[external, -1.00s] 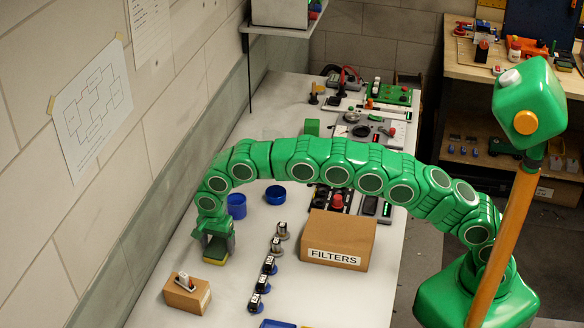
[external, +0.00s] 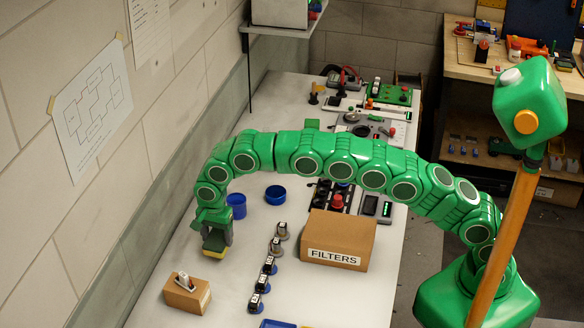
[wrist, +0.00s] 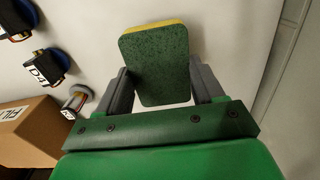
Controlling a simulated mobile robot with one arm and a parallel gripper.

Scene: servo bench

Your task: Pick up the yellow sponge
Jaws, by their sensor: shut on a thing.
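The yellow sponge (wrist: 157,62) has a dark green scouring face and a yellow edge. In the wrist view it sits between the two grey fingers of my gripper (wrist: 160,88). It also shows in the external view (external: 213,254), below the fingers and small. There my gripper (external: 215,243) is shut on it and holds it a little above the white bench. The sponge's far side is hidden.
A small cardboard block (external: 186,296) with a switch stands in front of the gripper. Several small parts on blue bases stand in a row to the right, before the FILTERS box (external: 337,241). A blue cup (external: 237,206) stands behind. The wall is at the left.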

